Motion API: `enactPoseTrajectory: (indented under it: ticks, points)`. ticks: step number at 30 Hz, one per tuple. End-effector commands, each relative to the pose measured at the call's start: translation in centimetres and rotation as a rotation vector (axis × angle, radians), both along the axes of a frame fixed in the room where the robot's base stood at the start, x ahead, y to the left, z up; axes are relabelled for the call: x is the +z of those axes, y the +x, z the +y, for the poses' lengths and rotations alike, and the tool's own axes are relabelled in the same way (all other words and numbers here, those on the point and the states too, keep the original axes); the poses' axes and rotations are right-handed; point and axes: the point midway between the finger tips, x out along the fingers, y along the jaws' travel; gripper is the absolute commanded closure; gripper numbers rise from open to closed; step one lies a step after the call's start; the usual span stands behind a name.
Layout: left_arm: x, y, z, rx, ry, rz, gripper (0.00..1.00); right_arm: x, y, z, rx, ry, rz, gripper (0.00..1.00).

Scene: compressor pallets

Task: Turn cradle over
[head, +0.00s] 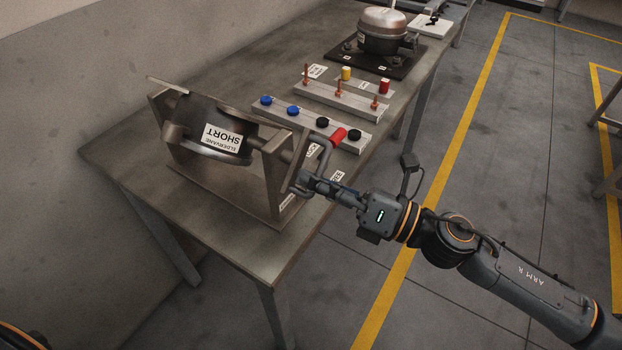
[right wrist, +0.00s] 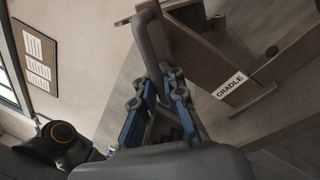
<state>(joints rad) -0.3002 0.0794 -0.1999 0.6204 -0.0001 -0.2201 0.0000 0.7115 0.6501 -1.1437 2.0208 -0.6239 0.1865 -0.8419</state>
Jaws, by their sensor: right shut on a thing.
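The cradle (head: 268,200) is a metal frame at the near left end of the bench; its CRADLE label (right wrist: 230,84) shows in the right wrist view. A dark round compressor (head: 185,145) sits between its uprights, tilted, with its ELDERVANE SHORT label upside down. The bar also shows between the fingers in the right wrist view (right wrist: 151,42). My left gripper is out of view.
Behind the cradle, a grey rail (head: 345,143) carries blue and black caps. Another rack (head: 352,108) holds copper-coloured pins. Yellow and red cylinders stand behind it. A second compressor (head: 382,28) sits on a black mat. The floor right of the bench is open.

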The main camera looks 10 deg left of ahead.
Motion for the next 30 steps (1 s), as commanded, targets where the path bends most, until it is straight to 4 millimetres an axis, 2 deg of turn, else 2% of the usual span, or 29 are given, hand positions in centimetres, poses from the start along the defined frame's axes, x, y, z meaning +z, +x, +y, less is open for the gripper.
enactPoseTrajectory:
  ticks: [1, 18, 30]
  points:
    - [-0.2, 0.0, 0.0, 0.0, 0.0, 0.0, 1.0, -0.9, 0.0, -0.2, 0.0, -0.027, -0.034, 1.0]
    - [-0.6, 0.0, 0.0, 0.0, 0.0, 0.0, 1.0, -1.3, 0.8, -0.5, 0.007, -0.201, -0.509, 1.0]
    - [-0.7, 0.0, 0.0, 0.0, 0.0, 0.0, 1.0, -1.3, 1.0, -0.6, 0.009, -0.264, -0.683, 1.0]
